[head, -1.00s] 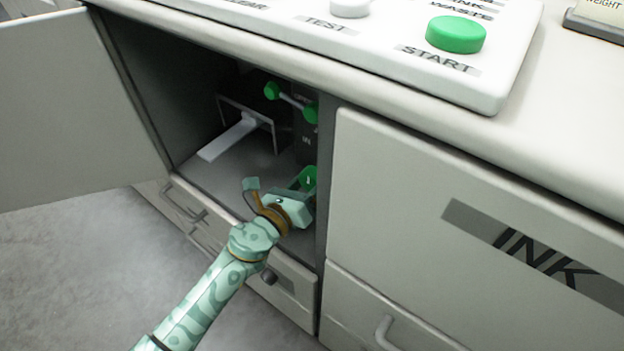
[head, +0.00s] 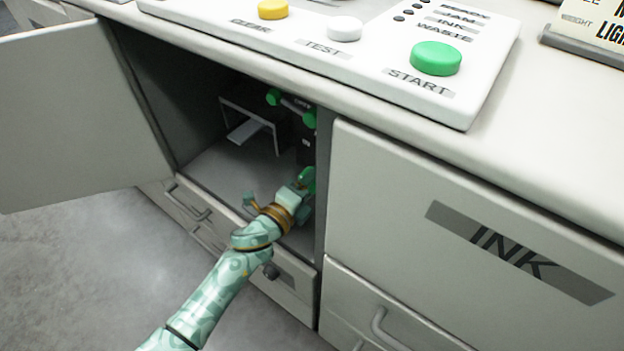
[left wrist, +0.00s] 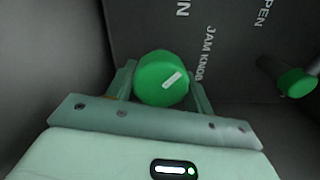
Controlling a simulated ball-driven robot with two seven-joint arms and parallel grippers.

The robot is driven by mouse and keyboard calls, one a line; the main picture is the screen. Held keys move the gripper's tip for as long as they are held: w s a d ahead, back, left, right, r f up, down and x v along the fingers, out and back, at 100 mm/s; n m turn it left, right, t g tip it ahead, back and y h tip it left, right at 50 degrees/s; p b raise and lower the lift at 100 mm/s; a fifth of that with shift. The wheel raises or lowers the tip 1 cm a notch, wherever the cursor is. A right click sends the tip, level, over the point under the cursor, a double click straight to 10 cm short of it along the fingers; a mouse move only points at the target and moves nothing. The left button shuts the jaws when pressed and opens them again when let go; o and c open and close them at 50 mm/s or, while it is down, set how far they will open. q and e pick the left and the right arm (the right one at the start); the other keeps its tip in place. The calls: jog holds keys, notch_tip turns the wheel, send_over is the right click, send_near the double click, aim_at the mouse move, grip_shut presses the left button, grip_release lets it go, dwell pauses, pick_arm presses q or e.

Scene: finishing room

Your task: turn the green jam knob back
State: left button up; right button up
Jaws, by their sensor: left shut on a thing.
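The green jam knob (left wrist: 162,78) is on the dark panel inside the open cabinet, under the JAM KNOB label. A white mark on its face slants up to the right in the left wrist view. In the head view the knob (head: 308,178) is partly hidden by my left gripper (head: 299,187). In the left wrist view my left gripper (left wrist: 162,88) has one finger on each side of the knob and is shut on it. My right gripper is in neither view.
The cabinet door (head: 75,115) stands open at the left. Green-ended handle (head: 291,104) sits above the knob, with a grey bracket (head: 250,118) to its left. The console with the green START button (head: 436,58) is above. The INK door (head: 460,220) is shut at the right.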

pick_arm(q)
jog(key=shift+n+p, duration=0.3)
jog(key=shift+n, duration=0.7)
